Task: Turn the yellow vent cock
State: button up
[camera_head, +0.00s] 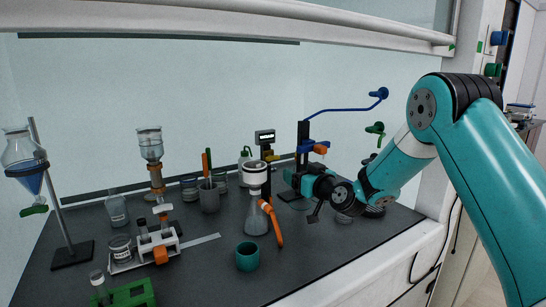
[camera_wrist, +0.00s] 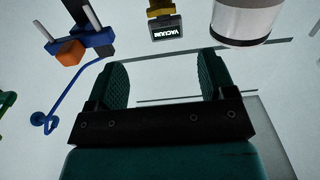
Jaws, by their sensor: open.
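A yellow fitting (camera_head: 268,155), which looks like the vent cock, sits just below a small dark display (camera_head: 265,137) at the back middle of the bench. In the wrist view a yellow part (camera_wrist: 158,5) shows at the top edge, cut off, beside the display labelled VACUUM (camera_wrist: 168,29). Its handle angle cannot be told. My gripper (camera_head: 301,194) is to the right of the fitting in the head view, over the bench. In the wrist view its two dark green jaws (camera_wrist: 166,72) are spread wide with nothing between them.
A flask (camera_head: 256,216) with a white funnel (camera_head: 255,174) and orange hose (camera_head: 271,222) stands left of my gripper. A stand with a blue clamp (camera_head: 308,147) is behind it. A teal cup (camera_head: 247,257) stands in front. The front right benchtop is mostly clear.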

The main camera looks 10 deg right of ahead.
aim_at(275, 159)
jog(key=p+x, duration=0.4)
jog(key=x, duration=1)
jog(key=shift+w+a+p, duration=0.2)
jog(key=shift+w+p, duration=0.15)
jog(key=shift+c, duration=0.2)
jog(key=shift+f, duration=0.1)
jog(key=c, duration=0.9)
